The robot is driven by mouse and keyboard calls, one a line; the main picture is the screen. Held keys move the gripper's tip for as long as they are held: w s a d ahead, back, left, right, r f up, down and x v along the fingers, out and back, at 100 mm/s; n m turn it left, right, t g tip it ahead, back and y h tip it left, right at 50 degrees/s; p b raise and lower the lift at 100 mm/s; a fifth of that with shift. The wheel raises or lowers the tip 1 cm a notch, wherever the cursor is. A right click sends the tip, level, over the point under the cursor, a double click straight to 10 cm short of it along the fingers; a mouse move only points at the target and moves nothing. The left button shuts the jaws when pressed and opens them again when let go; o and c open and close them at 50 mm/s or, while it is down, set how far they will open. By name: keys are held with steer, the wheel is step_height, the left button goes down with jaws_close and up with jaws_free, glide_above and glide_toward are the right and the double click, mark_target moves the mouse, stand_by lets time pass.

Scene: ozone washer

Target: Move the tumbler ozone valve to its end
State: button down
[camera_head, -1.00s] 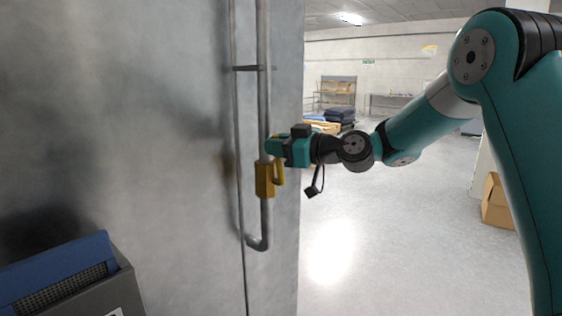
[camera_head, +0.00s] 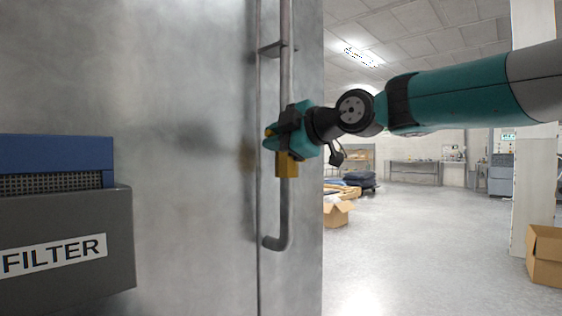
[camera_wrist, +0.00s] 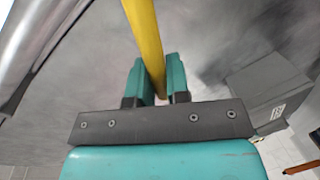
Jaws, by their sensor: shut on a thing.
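The tumbler ozone valve has a yellow block (camera_head: 287,164) on a vertical grey pipe (camera_head: 286,205) that runs along a metal wall. Its yellow lever (camera_wrist: 145,30) runs up from between my fingers in the wrist view. My gripper (camera_wrist: 158,78) is shut on this lever, one teal finger on each side. In the head view my gripper (camera_head: 278,138) is just above the yellow block and covers the pipe there. It hides most of the lever, so its exact angle cannot be told from that view.
A grey box labelled FILTER (camera_head: 65,250) with a blue top stands at the left. The metal wall (camera_head: 190,200) is close behind the pipe. Open floor (camera_head: 420,240) lies to the right, with cardboard boxes (camera_head: 545,255) farther off.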

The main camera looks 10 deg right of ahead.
steer(key=f+n+b, duration=0.1)
steer(key=b, duration=0.1)
steer(key=f+n+b, duration=0.1)
steer(key=f+b, duration=0.1)
steer(key=b, duration=0.1)
steer(key=f+n+h+b, duration=0.1)
steer(key=n+b, duration=0.1)
steer(key=shift+s+a+f+b, duration=0.2)
steer(key=shift+a+f+b, duration=0.05)
steer(key=shift+a+b, duration=0.15)
steer(key=c, duration=1.1)
jaws_free()
steer(key=v, duration=1.7)
steer(key=shift+s+f+b, duration=0.25)
steer(key=shift+s+b, duration=0.05)
steer(key=shift+s, duration=0.05)
